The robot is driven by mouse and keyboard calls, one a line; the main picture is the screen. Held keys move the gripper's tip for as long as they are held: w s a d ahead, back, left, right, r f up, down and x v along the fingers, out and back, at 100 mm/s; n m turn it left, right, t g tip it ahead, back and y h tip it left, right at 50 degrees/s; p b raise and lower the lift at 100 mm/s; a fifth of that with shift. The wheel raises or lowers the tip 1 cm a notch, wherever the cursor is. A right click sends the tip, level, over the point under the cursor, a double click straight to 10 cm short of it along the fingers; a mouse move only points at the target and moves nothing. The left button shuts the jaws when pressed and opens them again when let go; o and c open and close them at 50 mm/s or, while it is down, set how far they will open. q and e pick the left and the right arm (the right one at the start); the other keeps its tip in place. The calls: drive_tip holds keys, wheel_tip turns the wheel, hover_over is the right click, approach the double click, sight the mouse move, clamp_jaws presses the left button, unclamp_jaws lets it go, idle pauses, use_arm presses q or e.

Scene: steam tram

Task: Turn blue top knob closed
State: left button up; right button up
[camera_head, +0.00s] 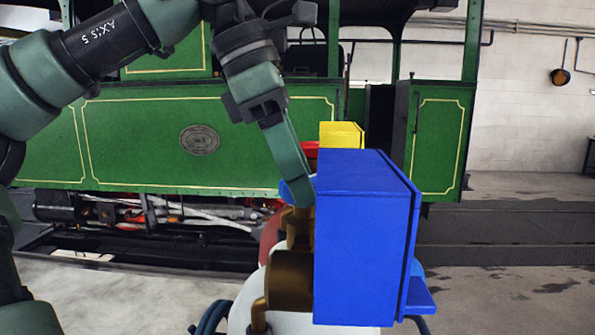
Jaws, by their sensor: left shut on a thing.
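The blue top knob (284,192) shows only as a small blue edge beside my left gripper's finger, at the top of a brass-brown valve body (290,280). My left gripper (302,197) reaches down from the upper left, and its fingertips are shut on the knob. The finger and a large blue box (355,240) hide most of the knob, so its turn angle cannot be seen. My right gripper is not in view.
The blue box stands close to the right of my fingertips. A yellow box (340,134) and a red part (310,149) are behind it. A white rounded body (285,322) lies below the valve. A green steam tram (140,140) fills the background. Open floor (500,300) lies to the right.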

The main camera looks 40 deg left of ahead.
use_arm(q)
drive_tip(key=shift+m+h, duration=0.3)
drive_tip(key=shift+m, duration=0.5)
drive_tip(key=shift+w+f+m+g, duration=0.1)
drive_tip(key=shift+m+g, duration=0.4)
drive_tip(key=shift+m, duration=0.45)
drive_tip(key=shift+w+m+g, duration=0.1)
drive_tip(key=shift+m+g, duration=0.4)
drive_tip(key=shift+m, duration=0.45)
drive_tip(key=shift+m+g+h, duration=0.3)
drive_tip(key=shift+m+g, duration=0.3)
drive_tip(key=shift+m, duration=1)
drive_tip(key=shift+w+a+f+m+g, duration=0.1)
drive_tip(key=shift+m+g, duration=0.2)
drive_tip(key=shift+m, duration=0.5)
drive_tip(key=o, duration=1.1)
